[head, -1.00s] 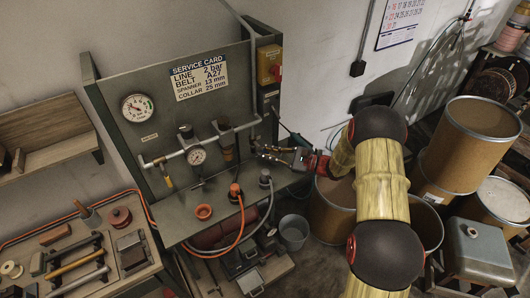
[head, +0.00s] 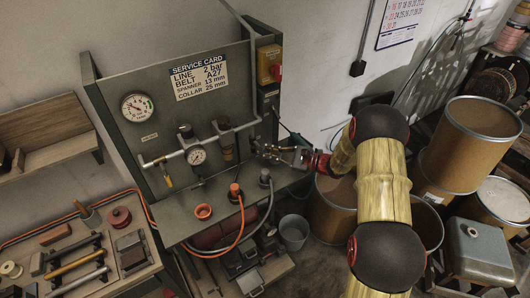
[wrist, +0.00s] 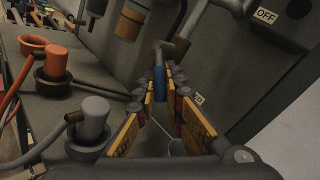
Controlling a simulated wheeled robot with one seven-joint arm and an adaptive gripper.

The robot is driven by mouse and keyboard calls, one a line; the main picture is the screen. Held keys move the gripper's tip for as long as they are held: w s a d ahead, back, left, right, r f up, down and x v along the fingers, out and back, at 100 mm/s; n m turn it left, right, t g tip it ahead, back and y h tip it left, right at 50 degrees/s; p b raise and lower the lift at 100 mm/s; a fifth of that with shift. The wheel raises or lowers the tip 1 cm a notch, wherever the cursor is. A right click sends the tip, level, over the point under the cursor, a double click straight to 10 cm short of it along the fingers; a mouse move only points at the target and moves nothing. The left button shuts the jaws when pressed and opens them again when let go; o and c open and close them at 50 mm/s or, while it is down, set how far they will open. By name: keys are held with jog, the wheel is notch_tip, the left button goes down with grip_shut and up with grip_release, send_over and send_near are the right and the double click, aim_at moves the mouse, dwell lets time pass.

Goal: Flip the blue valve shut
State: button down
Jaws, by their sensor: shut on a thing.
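The blue valve handle (wrist: 160,83) shows in the wrist view as a short blue lever on a grey-brown pipe fitting (wrist: 174,48). My gripper (wrist: 163,88) has its yellow-sided fingers on either side of the lever, shut on it. In the head view my gripper (head: 261,149) reaches in from the right to the right end of the panel's pipework. The blue lever cannot be made out there behind the fingers. An OFF label (wrist: 266,16) is on the panel, up and right of the lever in the wrist view.
Below my gripper, an orange-topped plug (head: 235,191) and a grey plug (head: 265,177) with hoses stand on the bench ledge. Drums (head: 472,140) stand at right.

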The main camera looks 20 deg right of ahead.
jog(key=n+h, duration=0.1)
jog(key=d+r+n+h+b, duration=0.1)
jog(key=n+g+h+b, duration=0.1)
jog(key=shift+w+d+r+n, duration=0.15)
jog(key=shift+w+r+n, duration=0.05)
jog(key=shift+r+n, duration=0.2)
jog(key=h+b, duration=0.1)
jog(key=n+h+b, duration=0.1)
jog(key=shift+d+r+b, duration=0.15)
jog(key=shift+r+b, duration=0.15)
jog(key=shift+r+n+h+b, duration=0.6)
jog(key=shift+n+h+b, duration=0.35)
jog(key=shift+b, duration=0.3)
jog(key=shift+d, duration=0.1)
jog(key=c, duration=2)
grip_release()
jog(key=shift+r, duration=0.1)
jog(key=shift+o, duration=0.6)
jog(key=v, duration=1.2)
